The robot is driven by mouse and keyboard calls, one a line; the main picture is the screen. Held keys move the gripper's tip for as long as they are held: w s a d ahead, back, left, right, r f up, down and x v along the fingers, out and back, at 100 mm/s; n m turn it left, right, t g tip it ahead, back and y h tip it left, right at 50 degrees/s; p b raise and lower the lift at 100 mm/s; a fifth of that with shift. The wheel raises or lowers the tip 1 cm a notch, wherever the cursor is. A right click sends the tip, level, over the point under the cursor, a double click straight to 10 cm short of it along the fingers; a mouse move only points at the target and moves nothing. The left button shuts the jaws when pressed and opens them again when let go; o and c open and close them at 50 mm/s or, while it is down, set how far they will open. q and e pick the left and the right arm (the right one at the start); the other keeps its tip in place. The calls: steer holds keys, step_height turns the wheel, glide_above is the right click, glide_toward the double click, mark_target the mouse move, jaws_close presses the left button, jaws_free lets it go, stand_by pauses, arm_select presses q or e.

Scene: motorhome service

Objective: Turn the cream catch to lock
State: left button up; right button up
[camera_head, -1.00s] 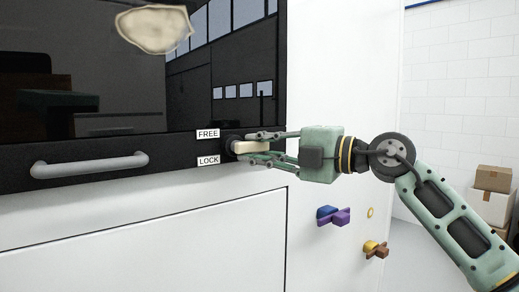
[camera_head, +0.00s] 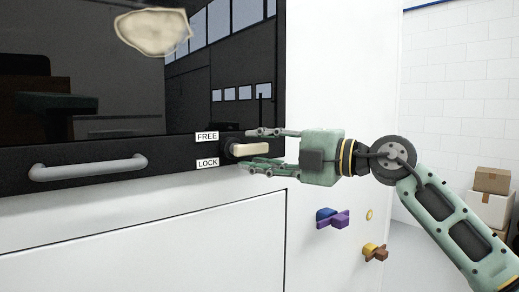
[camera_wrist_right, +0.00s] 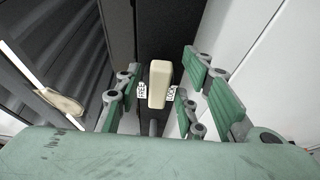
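The cream catch (camera_head: 250,151) is a short bar on a dark round base on the black panel. In the head view it points right, nearly level, beside the FREE label (camera_head: 207,136) and the LOCK label (camera_head: 207,162). My right gripper (camera_head: 264,151) is open around it, one finger above and one below. In the right wrist view the catch (camera_wrist_right: 159,84) stands between the spread fingers (camera_wrist_right: 155,95), with gaps on both sides. The catch's base is partly hidden there. My left gripper is not in view.
A grey bar handle (camera_head: 88,168) is left of the labels. Cardboard boxes (camera_head: 491,196) stand at the far right.

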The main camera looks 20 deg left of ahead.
steer(key=v, duration=1.2)
steer(key=shift+f, duration=0.1)
